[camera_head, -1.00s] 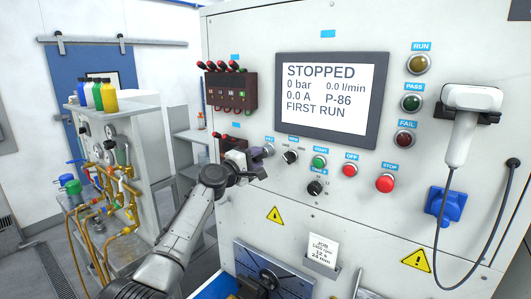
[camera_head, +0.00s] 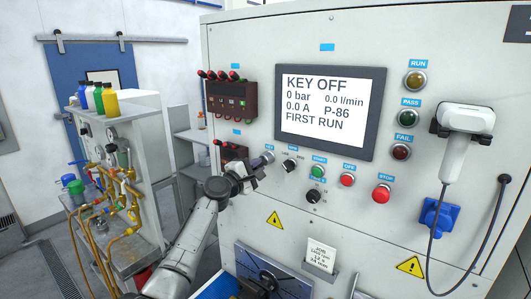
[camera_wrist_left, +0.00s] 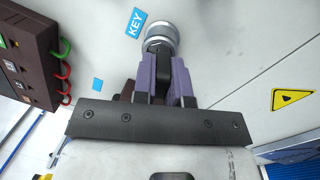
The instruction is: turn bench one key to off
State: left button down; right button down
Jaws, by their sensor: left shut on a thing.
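The bench key switch is a round silver barrel (camera_wrist_left: 160,37) under a blue KEY label (camera_wrist_left: 135,22) in the left wrist view. A black key (camera_wrist_left: 162,68) stands out from it. My left gripper (camera_wrist_left: 166,80), with purple finger pads, is shut on the key, one pad on each side. In the head view my left gripper (camera_head: 257,164) is at the panel, left of the knobs, and hides most of the key. The bench screen (camera_head: 330,112) reads KEY OFF, 0 bar, 0.0 l/min, FIRST RUN. My right gripper is not in view.
Right of the key are a black knob (camera_head: 289,165), a green button (camera_head: 318,171), and red OFF (camera_head: 347,180) and STOP (camera_head: 381,194) buttons. A dark box with red plugs (camera_head: 230,97) is above left. A white handset (camera_head: 460,140) hangs at right.

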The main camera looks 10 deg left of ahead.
pick_arm(q)
jog(key=n+p, duration=0.3)
jog(key=p, duration=0.1)
jog(key=shift+d+r+y+p, duration=0.1)
jog(key=shift+r+y+p, duration=0.1)
jog(key=shift+y+p, duration=0.2)
jog(key=shift+f+n+t, duration=0.1)
jog(key=shift+n+t, duration=0.2)
jog(key=shift+n, duration=0.1)
jog(key=shift+f, duration=0.15)
